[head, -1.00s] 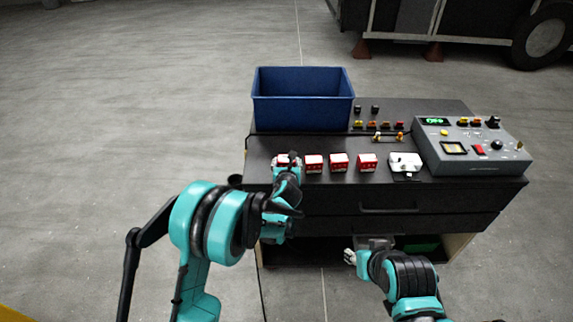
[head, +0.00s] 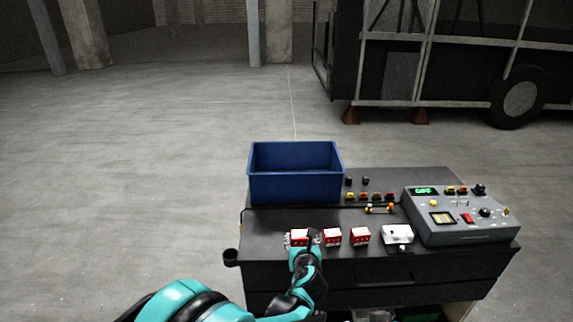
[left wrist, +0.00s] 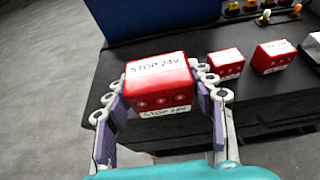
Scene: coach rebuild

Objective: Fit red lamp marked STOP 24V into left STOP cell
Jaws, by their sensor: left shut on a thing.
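The red lamp marked STOP 24V (left wrist: 157,82) is between the fingers of my left gripper (left wrist: 160,105), its label readable on top and front in the left wrist view. In the head view my left gripper (head: 303,242) is at the bench's front left, shut on this lamp (head: 298,236). I cannot tell whether the lamp is clear of the bench top. Two more red lamps (head: 332,236) (head: 361,235) stand to its right; they also show in the left wrist view (left wrist: 225,64). I cannot make out the left STOP cell. My right gripper is out of view.
A blue bin (head: 295,187) stands at the back left of the dark bench (head: 375,270). A white part (head: 397,233) and a grey test box (head: 460,218) are to the right. Small coloured parts (head: 370,196) lie behind. A bus frame (head: 430,65) stands far back; open floor lies between.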

